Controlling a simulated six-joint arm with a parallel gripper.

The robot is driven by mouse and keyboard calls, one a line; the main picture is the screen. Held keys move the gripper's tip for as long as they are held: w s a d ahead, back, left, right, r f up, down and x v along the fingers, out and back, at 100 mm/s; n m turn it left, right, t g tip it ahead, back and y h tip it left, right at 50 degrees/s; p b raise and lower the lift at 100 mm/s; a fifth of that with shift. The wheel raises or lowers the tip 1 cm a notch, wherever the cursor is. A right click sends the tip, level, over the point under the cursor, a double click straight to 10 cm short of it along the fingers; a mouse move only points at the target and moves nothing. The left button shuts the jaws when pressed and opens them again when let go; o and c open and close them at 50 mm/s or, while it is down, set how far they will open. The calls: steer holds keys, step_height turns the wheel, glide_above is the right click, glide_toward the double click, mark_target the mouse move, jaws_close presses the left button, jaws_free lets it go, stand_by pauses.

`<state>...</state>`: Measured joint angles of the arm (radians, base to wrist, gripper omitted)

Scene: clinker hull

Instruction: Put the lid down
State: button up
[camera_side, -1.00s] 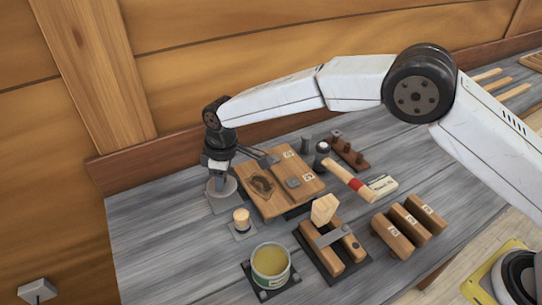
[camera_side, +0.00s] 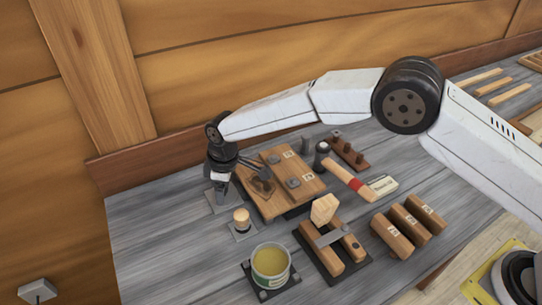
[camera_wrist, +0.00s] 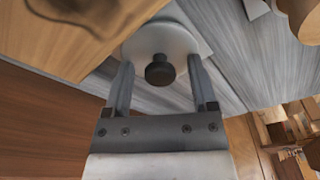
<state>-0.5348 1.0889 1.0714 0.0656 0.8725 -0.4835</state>
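The lid (camera_wrist: 183,38) is a pale round disc with a black knob (camera_wrist: 160,70), seen in the wrist view. My gripper (camera_wrist: 160,78) is open, with one finger on each side of the knob and a gap showing on both sides. In the side view my gripper (camera_side: 220,192) is low over a grey square pad (camera_side: 212,205) at the left of the bench. The lid is hard to make out there behind the fingers. An open tin (camera_side: 270,264) with yellowish contents stands on a dark base at the front.
A wooden board (camera_side: 285,195) lies just right of my gripper. A small wood-topped post (camera_side: 241,220) stands close in front. A clamp-like wooden block (camera_side: 332,245), a mallet-like brush (camera_side: 360,184) and wooden blocks (camera_side: 408,225) are farther right. The bench's left front is clear.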

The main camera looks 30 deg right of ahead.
mark_target(230, 195)
step_height(230, 195, up, 12)
steer(key=d, duration=0.1)
steer(key=shift+s, duration=0.4)
stand_by(0.5)
steer(key=shift+d+r, duration=0.1)
steer(key=shift+d, duration=0.05)
stand_by(0.3)
steer(key=s+d+m, duration=0.2)
steer(key=s+d, duration=0.2)
steer(key=d, duration=0.4)
steer(key=s+d+m+t, duration=0.1)
steer(key=s+d+m, duration=0.2)
steer(key=d, duration=0.6)
steer(key=s+d+m, duration=0.3)
steer(key=s+d, duration=0.3)
steer(key=d, duration=0.2)
steer(key=shift+s+d+f+h, duration=0.2)
steer(key=shift+s+f+h, duration=0.1)
steer(key=shift+h, duration=0.1)
steer(key=s+d+m, duration=0.1)
steer(key=s, duration=0.2)
steer(key=s+d+f+m, duration=0.1)
steer(key=s+d, duration=0.1)
steer(key=s, duration=0.1)
steer(key=s+d+f+m, duration=0.1)
steer(key=s+d, duration=0.1)
steer(key=s, duration=0.2)
steer(key=shift+d+f+t, duration=0.1)
steer(key=shift+d+t, duration=0.1)
steer(key=shift+t, duration=0.2)
